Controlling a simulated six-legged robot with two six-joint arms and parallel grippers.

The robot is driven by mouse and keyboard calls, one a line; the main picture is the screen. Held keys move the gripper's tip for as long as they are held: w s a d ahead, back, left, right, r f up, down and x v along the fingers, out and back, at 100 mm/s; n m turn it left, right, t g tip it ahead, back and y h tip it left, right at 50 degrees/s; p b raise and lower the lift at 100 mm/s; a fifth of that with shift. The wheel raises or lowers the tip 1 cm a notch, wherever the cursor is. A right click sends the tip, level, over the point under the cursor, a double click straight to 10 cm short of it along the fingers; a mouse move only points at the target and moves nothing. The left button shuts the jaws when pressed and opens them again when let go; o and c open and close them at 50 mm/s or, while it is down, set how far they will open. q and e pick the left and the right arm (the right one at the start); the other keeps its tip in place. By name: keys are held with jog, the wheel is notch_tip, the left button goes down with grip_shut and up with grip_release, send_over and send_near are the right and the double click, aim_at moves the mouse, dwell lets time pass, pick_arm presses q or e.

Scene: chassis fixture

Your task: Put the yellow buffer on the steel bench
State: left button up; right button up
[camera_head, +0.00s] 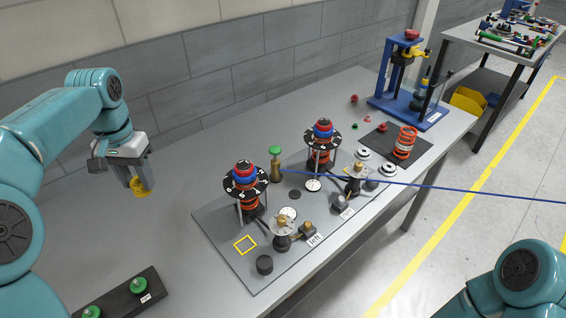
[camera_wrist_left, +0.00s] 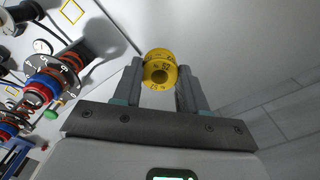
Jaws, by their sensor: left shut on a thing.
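The yellow buffer (camera_head: 139,187) is a short ring-like piece with a dark centre hole and dark markings. It is held between the fingers of my left gripper (camera_head: 138,182), which is shut on it and points down over the left part of the steel bench (camera_head: 203,160). In the left wrist view the buffer (camera_wrist_left: 159,70) sits between the two fingertips. I cannot tell exactly how far it is above the bench. My right gripper is not in view; only part of my right arm shows at the lower right.
A grey fixture plate (camera_head: 222,237) with two orange-spring assemblies and a yellow square outline lies right of the buffer. A dark block with green knobs (camera_head: 120,294) is at the front left. A blue press (camera_head: 405,85) stands at the far end. Bench around the gripper is clear.

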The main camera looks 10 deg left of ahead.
pick_arm(q)
jog(key=shift+s+a+r, duration=0.1)
jog(key=shift+a, duration=0.35)
jog(key=shift+s+r, duration=0.15)
jog(key=shift+s, duration=0.15)
jog(key=shift+s+d, duration=0.15)
jog(key=shift+s, duration=0.05)
jog(key=f, duration=1.6)
jog(key=shift+w, duration=0.4)
jog(key=f, duration=0.3)
jog(key=shift+s+d+f, duration=0.1)
jog(key=shift+s+f, duration=0.1)
jog(key=shift+f, duration=0.05)
jog(key=shift+w+f, duration=0.2)
jog(key=shift+f, duration=0.2)
jog(key=shift+s+r, duration=0.1)
jog(key=shift+s, duration=0.05)
jog(key=o, duration=1)
jog(key=shift+f, duration=0.25)
jog(key=shift+o, duration=0.2)
jog(key=shift+r+p, duration=0.3)
jog(key=shift+r, duration=0.15)
notch_tip(320, 180, up, 12)
jog(key=shift+b, duration=0.45)
